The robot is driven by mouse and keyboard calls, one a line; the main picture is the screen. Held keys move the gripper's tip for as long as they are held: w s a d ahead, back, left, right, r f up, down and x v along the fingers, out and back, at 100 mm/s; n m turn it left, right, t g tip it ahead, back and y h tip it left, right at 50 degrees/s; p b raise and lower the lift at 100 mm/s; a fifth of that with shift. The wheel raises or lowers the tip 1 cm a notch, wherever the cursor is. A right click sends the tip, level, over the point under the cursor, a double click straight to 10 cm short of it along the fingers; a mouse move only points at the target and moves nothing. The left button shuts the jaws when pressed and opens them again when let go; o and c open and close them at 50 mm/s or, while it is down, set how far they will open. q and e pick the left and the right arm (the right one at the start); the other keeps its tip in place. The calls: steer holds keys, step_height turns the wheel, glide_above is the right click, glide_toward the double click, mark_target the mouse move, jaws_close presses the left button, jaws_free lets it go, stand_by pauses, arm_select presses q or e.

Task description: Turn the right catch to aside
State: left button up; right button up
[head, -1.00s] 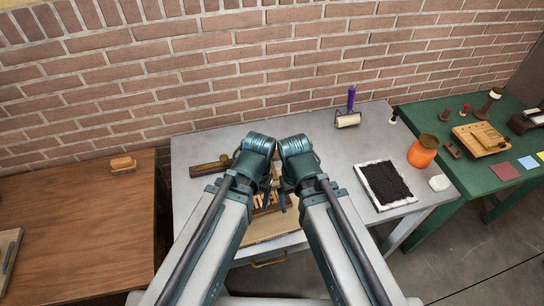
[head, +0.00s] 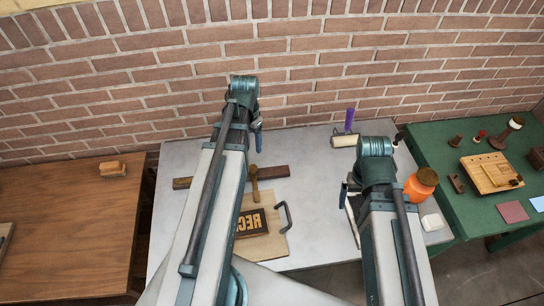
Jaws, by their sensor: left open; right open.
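A hand press stands on the grey table. Its pale wooden board (head: 270,246) carries a dark plate with raised mirrored letters (head: 250,222) and a dark curved handle (head: 284,216) at its right edge. A brown wooden bar (head: 274,172) lies behind the board, with a light wooden peg or lever (head: 254,186) in front of it. I cannot tell which part is the right catch. My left arm hides the press's left side. My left gripper (head: 259,138) is open, above and behind the bar. My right gripper (head: 344,194) is open, right of the board and apart from it.
A brown table (head: 68,222) is left, a green table (head: 450,160) right. My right arm mostly hides the ink tray.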

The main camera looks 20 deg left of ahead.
mark_target(253, 167)
arm_select(q)
steer(key=shift+f, duration=0.1)
arm_select(e)
steer(key=shift+f, duration=0.1)
arm_select(q)
step_height(253, 167, down, 14)
steer(key=b, duration=1.4)
arm_select(e)
step_height(253, 167, down, 14)
steer(key=shift+r, duration=0.2)
arm_select(q)
steer(key=shift+r, duration=0.25)
jaws_close()
